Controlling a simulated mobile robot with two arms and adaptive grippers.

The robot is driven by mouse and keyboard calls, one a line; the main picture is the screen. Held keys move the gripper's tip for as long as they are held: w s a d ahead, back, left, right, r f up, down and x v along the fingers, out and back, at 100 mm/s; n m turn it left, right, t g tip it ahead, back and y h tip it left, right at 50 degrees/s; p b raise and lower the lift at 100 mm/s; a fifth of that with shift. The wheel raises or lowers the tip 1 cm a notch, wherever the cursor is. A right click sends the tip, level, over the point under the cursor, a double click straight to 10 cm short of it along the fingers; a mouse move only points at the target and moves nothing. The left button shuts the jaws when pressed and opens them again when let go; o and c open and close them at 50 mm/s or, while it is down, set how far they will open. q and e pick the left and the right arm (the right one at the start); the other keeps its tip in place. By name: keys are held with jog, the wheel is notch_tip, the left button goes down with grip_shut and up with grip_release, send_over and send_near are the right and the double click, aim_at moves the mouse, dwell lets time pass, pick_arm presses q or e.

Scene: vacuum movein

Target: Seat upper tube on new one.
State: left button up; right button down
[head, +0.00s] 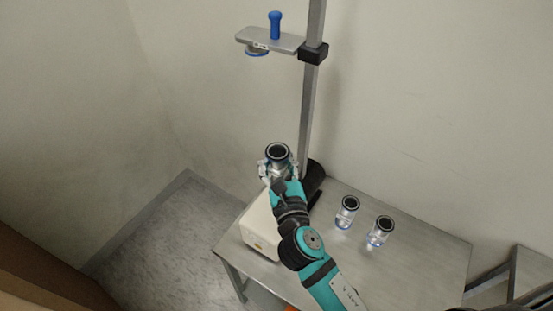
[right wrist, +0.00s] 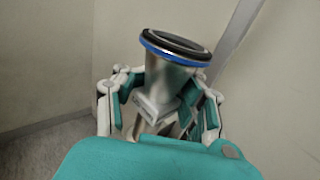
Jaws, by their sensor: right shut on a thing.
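My right gripper (head: 277,172) is shut around a tube (head: 278,151) with a black rim and a blue ring. The tube stands roughly upright above the white box on the table, below and slightly right of the bracket. In the right wrist view, the tube (right wrist: 175,70) leans slightly, and the fingers (right wrist: 160,105) close on its sides. A gap separates the fitting from the tube.
Two clear tubes (head: 347,212) and (head: 380,232) with dark rims stand on the metal table (head: 425,260) to the right. A white box (head: 258,228) sits at the table's left side. The vertical pole (head: 310,115) rises close to my right gripper. Walls stand behind and left.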

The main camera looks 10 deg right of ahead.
jog(key=shift+f, duration=0.1)
dwell(0.3)
jog(key=c, duration=0.6)
grip_release()
jog(key=shift+f, duration=0.1)
jog(key=s, duration=1.2)
